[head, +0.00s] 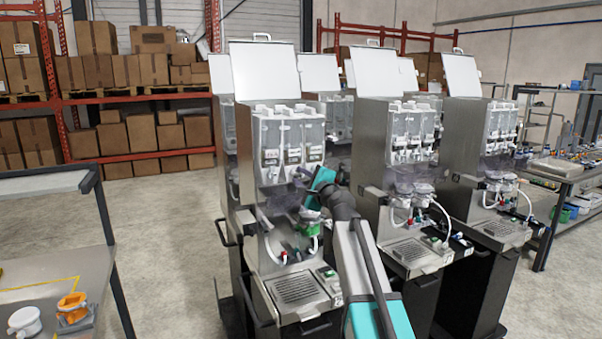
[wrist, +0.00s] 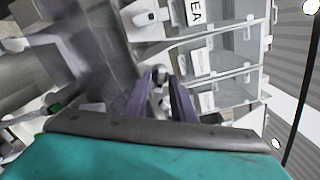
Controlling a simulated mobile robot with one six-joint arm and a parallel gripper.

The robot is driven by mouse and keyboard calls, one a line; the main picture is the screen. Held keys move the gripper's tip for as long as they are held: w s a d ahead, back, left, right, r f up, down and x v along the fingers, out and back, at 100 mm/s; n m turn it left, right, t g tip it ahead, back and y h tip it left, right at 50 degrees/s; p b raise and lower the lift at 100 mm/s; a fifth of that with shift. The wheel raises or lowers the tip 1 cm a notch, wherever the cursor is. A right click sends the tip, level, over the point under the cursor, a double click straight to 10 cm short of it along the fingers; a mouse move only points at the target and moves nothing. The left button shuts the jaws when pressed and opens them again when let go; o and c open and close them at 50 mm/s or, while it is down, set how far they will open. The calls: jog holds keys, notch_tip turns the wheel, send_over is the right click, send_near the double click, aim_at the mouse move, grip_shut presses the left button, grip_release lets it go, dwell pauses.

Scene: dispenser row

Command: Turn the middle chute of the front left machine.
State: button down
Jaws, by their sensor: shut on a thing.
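The front left machine (head: 250,210) is a steel dispenser with an open lid and three clear canisters (head: 291,143) side by side. My arm reaches up to it from the lower right in the head view, and its teal wrist hides part of the space below the canisters. In the wrist view my gripper (wrist: 163,98) has its two dark purple fingers closed around a small pale chute (wrist: 161,76) below the canisters, which looks like the middle one. The chute's exact angle cannot be told. One canister (wrist: 196,14) carries a label reading TEA.
Below the canisters are hoses, a mixing part with a green piece (head: 312,229) and a drip tray (head: 297,288). Another dispenser (head: 395,170) stands close on the right. A table (head: 50,265) with an orange part is at the left; open floor lies between.

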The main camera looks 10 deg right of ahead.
jog(key=shift+m, duration=0.5)
jog(key=c, duration=1.8)
grip_release()
jog(key=shift+c, duration=0.2)
jog(key=b+v, duration=0.3)
jog(key=v, duration=1.1)
jog(key=shift+w, duration=0.1)
